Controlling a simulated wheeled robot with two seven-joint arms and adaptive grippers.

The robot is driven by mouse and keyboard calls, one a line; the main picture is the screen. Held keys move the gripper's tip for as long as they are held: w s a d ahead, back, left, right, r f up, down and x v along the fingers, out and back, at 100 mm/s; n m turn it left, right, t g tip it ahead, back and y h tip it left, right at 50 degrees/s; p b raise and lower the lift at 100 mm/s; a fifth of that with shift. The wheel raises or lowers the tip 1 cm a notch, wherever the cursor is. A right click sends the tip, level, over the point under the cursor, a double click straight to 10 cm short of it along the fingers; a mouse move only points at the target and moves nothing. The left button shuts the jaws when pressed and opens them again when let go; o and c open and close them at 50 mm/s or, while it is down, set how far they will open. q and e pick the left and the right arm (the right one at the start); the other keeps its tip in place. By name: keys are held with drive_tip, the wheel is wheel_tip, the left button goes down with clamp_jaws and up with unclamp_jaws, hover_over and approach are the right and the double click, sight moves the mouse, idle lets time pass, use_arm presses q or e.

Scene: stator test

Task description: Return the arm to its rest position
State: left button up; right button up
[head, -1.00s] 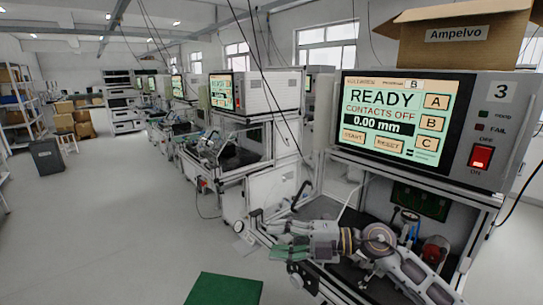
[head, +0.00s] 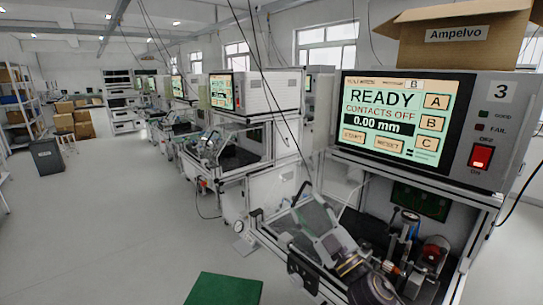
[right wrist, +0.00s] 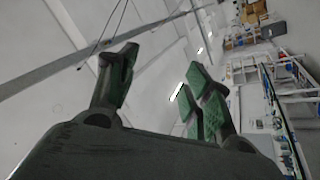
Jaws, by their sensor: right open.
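My right arm comes in from the lower right in the head view, in front of the test bench. Behind the fingers there are only the ceiling and the far room, tilted. My left gripper is not in view.
The test station's screen (head: 396,115) reads READY, CONTACTS OFF and 0.00 mm. A red switch (head: 481,157) sits beside it. A cardboard box (head: 457,38) stands on top. Bench equipment (head: 405,243) is right of my arm. Open floor (head: 110,235) lies left; a green mat (head: 224,289) is at the front.

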drive_tip(key=s+d+f+m+g+h, duration=0.25)
drive_tip(key=d+f+m+h, duration=0.4)
drive_tip(key=f, duration=0.35)
drive_tip(key=s+d+f+m+g+h, duration=0.25)
drive_tip(key=d+f+m+h, duration=0.4)
drive_tip(key=f, duration=0.35)
drive_tip(key=s+f+g+y, duration=0.1)
drive_tip(key=s+f+g, duration=0.5)
drive_tip(key=s+f, duration=0.3)
drive_tip(key=s+f+g, duration=0.5)
drive_tip(key=s+f, duration=0.1)
drive_tip(key=s, duration=0.5)
wheel_tip(320, 180, down, 34)
drive_tip(key=s+g, duration=0.1)
drive_tip(key=s, duration=0.2)
drive_tip(key=s+d+f, duration=0.2)
drive_tip(key=s+f, duration=0.7)
drive_tip(key=s, duration=0.1)
drive_tip(key=s+d+f+g, duration=0.1)
drive_tip(key=s+d+f, duration=0.1)
drive_tip(key=s+f, duration=0.8)
drive_tip(key=shift+s+d, duration=0.4)
drive_tip(key=shift+s, duration=0.4)
